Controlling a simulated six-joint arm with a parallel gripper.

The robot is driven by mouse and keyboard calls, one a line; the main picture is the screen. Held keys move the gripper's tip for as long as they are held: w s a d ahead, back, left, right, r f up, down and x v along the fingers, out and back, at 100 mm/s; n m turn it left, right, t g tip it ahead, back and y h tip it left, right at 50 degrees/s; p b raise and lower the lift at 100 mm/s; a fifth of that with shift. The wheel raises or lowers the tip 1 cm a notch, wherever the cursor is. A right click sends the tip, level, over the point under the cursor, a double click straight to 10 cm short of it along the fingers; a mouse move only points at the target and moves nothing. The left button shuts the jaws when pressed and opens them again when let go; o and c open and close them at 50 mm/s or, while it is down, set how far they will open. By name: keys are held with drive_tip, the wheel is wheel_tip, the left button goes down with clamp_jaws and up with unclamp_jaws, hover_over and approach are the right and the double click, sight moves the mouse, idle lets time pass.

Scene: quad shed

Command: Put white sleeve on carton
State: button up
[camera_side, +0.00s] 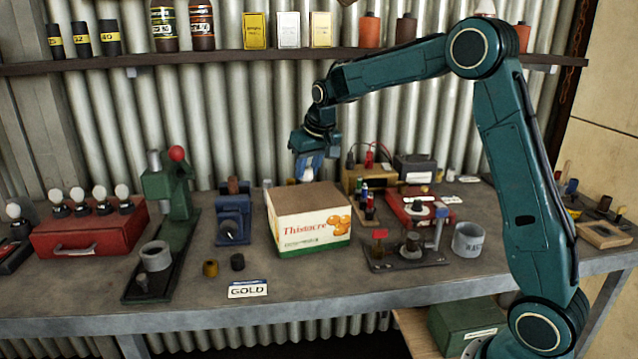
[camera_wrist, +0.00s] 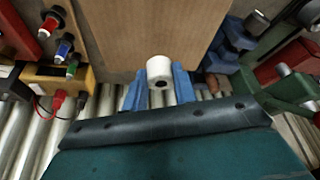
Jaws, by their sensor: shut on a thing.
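The carton (camera_side: 312,232) is a brown-topped box with a white printed front reading "Thistacre". It stands in the middle of the bench, and its plain brown top (camera_wrist: 150,28) fills the upper middle of the wrist view. My gripper (camera_side: 309,172) is at the carton's back edge in the side view. In the wrist view its blue fingers (camera_wrist: 159,88) are shut on the white sleeve (camera_wrist: 158,68), a short cylinder with a dark hole facing the camera. The sleeve shows only as a pale patch in the side view. Whether it touches the carton, I cannot tell.
A green press (camera_side: 168,190) and blue device (camera_side: 233,217) stand left of the carton. A dark fixture plate (camera_side: 405,254), a grey ring (camera_side: 468,240) and a tan box with red leads (camera_side: 368,176) are to the right. A "GOLD" label (camera_side: 247,289) lies in front.

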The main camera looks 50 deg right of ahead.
sight(310, 178)
drive_tip(key=shift+f, duration=0.25)
drive_tip(key=shift+f, duration=2)
drive_tip(key=shift+f, duration=0.1)
drive_tip(key=o, duration=0.9)
drive_tip(key=shift+o, duration=0.2)
drive_tip(key=v, duration=1.2)
